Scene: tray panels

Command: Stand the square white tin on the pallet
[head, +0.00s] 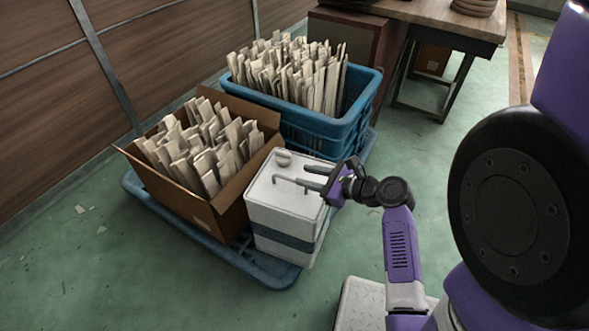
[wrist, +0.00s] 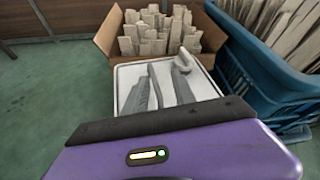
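The square white tin (head: 270,213), with a dark band around its lower part and a round cap on top, stands upright at the front right corner of the blue pallet (head: 262,267). Its base looks to be on the pallet, though I cannot tell whether its right side overhangs the edge. In the wrist view the fingers (wrist: 163,86) reach over the tin's lid (wrist: 207,88). I cannot tell whether they touch it.
A cardboard box (head: 235,205) full of paper bundles stands left of the tin on the pallet. A blue crate (head: 310,130), also full, stands behind. A wooden wall is at left; a table (head: 425,12) is at the back.

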